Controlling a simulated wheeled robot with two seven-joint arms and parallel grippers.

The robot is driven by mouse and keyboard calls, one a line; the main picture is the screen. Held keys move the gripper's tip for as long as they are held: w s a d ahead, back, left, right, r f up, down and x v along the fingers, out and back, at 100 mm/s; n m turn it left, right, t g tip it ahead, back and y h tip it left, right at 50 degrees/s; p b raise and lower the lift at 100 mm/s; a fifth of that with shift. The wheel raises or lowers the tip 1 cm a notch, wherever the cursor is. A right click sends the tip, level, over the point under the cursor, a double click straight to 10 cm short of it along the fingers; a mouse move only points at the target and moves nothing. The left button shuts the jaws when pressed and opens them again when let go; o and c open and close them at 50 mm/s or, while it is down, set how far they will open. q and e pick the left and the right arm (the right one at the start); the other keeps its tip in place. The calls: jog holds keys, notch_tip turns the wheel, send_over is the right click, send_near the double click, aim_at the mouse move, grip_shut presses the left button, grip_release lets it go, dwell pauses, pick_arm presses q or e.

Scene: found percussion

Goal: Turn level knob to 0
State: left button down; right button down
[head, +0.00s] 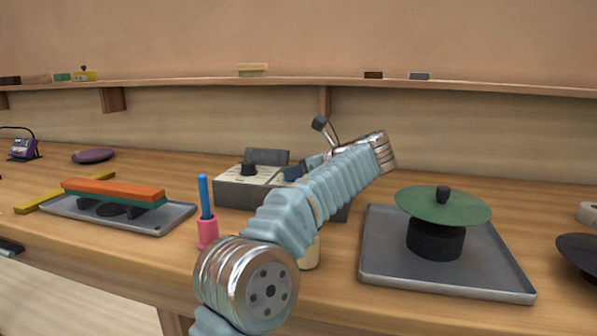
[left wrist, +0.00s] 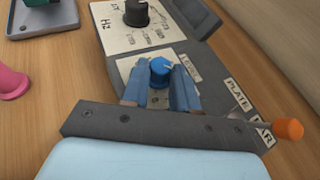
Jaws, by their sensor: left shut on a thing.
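The level knob (left wrist: 160,68) is a small blue knob with a light pointer mark, beside a "LEVEL" label. It sits on the grey control box (head: 232,194), which also shows in the left wrist view (left wrist: 215,85). My left gripper (left wrist: 158,77) has its two blue fingers on either side of the knob, shut on it. A larger black knob (left wrist: 136,12) marked Hz stands farther up the panel; it also shows in the head view (head: 249,168). In the head view my left arm hides much of the box. The level scale is too small to read.
An orange-tipped lever (left wrist: 288,128) stands by the "PLATE" and "BAR" labels. A pink cup (head: 207,233) with a blue stick is left of the box. A tray (head: 450,285) with a green disc is right; another tray (head: 150,222) holds an orange-topped bar.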

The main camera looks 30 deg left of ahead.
pick_arm(q)
jog(key=shift+f, duration=0.15)
jog(key=c, duration=0.9)
grip_release()
jog(key=shift+o, duration=0.2)
jog(key=v, duration=1.3)
jog(key=shift+d, duration=0.35)
